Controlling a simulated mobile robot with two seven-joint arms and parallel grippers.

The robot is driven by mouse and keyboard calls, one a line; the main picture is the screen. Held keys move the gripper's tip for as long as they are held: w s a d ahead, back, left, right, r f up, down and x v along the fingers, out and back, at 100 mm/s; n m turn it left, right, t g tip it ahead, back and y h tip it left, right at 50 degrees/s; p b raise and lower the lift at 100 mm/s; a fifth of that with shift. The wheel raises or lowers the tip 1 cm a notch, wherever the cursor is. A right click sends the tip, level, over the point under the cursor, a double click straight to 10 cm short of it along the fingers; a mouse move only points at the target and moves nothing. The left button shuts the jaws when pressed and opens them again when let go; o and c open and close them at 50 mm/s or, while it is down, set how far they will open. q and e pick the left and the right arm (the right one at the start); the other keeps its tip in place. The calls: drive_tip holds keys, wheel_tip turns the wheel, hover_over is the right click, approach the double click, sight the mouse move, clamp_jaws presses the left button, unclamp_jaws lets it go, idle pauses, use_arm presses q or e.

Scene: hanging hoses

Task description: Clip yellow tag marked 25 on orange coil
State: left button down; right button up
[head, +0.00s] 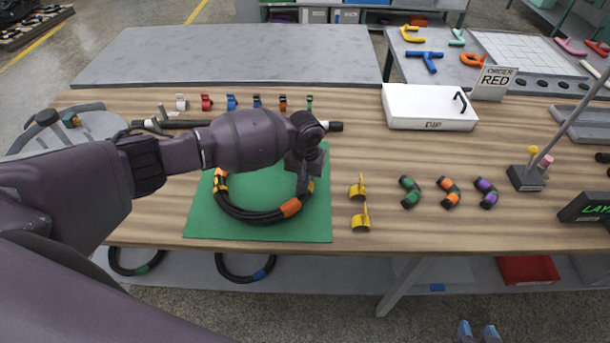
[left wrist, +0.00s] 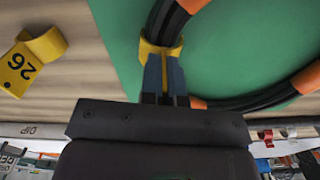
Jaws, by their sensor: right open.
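The black coil with orange bands (head: 253,217) lies on a green mat. A yellow tag (left wrist: 160,55) sits around the coil's right side; its number is hidden by my fingers. My left gripper (head: 305,184) is over that side of the coil. In the left wrist view its fingers (left wrist: 164,75) are close together on the tag's plate. Two yellow tags (head: 357,188) (head: 361,221) stand on the table right of the mat; one reads 26 (left wrist: 18,66). My right gripper (head: 478,332) is open and empty at the bottom edge.
Curved green, orange and purple banded pieces (head: 450,193) lie right of the tags. A white DIP box (head: 430,107) and a row of small coloured clips (head: 231,102) are behind. Two more coils (head: 245,268) are below the table edge.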

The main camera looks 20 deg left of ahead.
use_arm(q)
drive_tip(key=c, duration=1.3)
unclamp_jaws()
drive_tip(key=shift+f, duration=0.1)
drive_tip(key=shift+o, duration=0.2)
drive_tip(key=shift+r+p, duration=0.35)
drive_tip(key=shift+r, duration=5.1)
